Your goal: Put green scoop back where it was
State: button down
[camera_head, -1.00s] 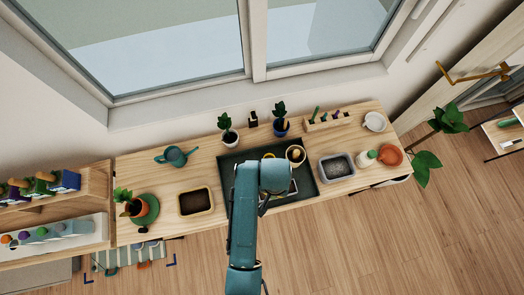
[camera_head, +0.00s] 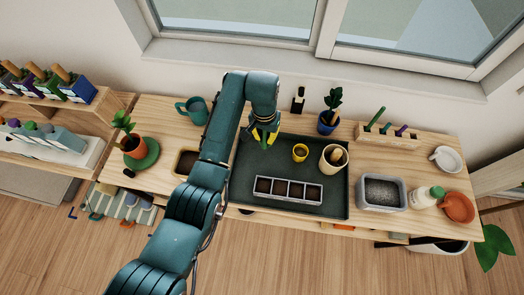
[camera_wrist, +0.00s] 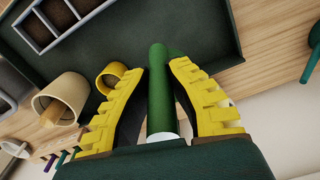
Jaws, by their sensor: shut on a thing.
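My gripper (camera_head: 263,136) is over the back left part of the dark green tray (camera_head: 335,205). In the wrist view its yellow fingers (camera_wrist: 160,66) are shut on a smooth green handle, seemingly the green scoop (camera_wrist: 159,90), which runs lengthwise between them. The scoop's far end is hard to make out. A wooden tool rack (camera_head: 390,137) stands at the back right, apart from my gripper. It holds several upright tools, including a tall green one (camera_head: 376,116) and a purple one (camera_head: 401,130).
The tray holds a yellow cup (camera_head: 300,153), a beige pot (camera_head: 334,160) and a soil cell tray (camera_head: 288,190). A potted plant (camera_head: 328,121) stands behind it. A grey soil bin (camera_head: 381,192), white bottle (camera_head: 428,196) and terracotta dish (camera_head: 458,207) are right. A teal watering can (camera_head: 192,110) is left.

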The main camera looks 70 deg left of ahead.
jog(key=shift+s+a+f, duration=0.6)
jog(key=shift+a+f, duration=0.2)
jog(key=shift+a, duration=0.15)
notch_tip(320, 180, down, 9)
jog(key=shift+w+d+b, duration=0.1)
jog(key=shift+b, duration=0.9)
jog(key=c, duration=1.2)
grip_release()
jog(key=shift+o, duration=0.2)
jog(key=r+p, duration=0.2)
jog(key=r, duration=1)
jog(key=shift+s+r, duration=0.2)
jog(key=shift+w, duration=0.1)
